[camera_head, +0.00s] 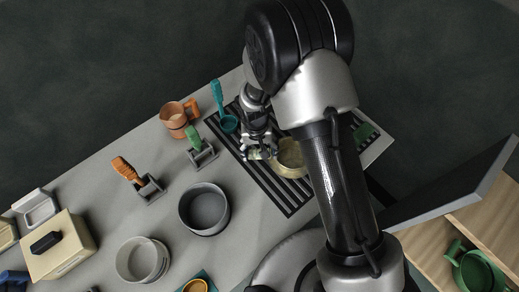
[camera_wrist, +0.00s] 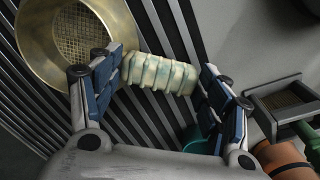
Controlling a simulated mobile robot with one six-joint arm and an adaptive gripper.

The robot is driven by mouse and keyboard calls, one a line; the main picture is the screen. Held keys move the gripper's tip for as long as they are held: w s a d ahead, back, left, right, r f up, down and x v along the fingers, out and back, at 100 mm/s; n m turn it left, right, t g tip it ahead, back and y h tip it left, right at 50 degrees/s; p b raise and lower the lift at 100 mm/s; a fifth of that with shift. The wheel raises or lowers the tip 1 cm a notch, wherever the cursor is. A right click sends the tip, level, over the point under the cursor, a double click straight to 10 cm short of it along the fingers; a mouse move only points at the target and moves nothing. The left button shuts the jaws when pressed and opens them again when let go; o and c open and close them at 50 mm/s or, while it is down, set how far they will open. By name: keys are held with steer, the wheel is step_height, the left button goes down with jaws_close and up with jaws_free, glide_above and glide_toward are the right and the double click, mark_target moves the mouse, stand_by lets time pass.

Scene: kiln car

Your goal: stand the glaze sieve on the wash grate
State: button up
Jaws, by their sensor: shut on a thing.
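The glaze sieve (camera_head: 291,158) is a round brass-coloured ring with a mesh floor and a pale ribbed handle. In the wrist view its ring (camera_wrist: 30,45) is at the upper left and its handle (camera_wrist: 160,75) reaches between my fingers. My gripper (camera_head: 260,152) is shut on the handle; in the wrist view my gripper (camera_wrist: 155,88) has a finger at each end of the visible ribbed part. The sieve is over the dark slatted wash grate (camera_head: 272,186), ring level or nearly so. I cannot tell whether it touches the slats. My arm hides part of the grate.
A teal ladle (camera_head: 228,123) lies at the grate's left edge, and a green item (camera_head: 364,132) is at its right end. A terracotta mug (camera_head: 173,117), a green-handled tool (camera_head: 195,138) and a grey bowl (camera_head: 204,209) stand left of the grate. A dark panel (camera_head: 450,190) rises at right.

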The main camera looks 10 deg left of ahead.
stand_by(0.3)
steer(key=o, duration=2.1)
steer(key=shift+f, duration=0.1)
steer(key=shift+s+a+r+p, duration=0.15)
steer(key=shift+r+p, duration=1.1)
steer(key=shift+r, duration=0.8)
steer(key=shift+w+a+r+p, duration=0.1)
steer(key=shift+r+p, duration=1.1)
steer(key=shift+r, duration=0.8)
steer(key=r, duration=1.2)
steer(key=shift+s+a, duration=0.15)
steer(key=shift+a, duration=0.2)
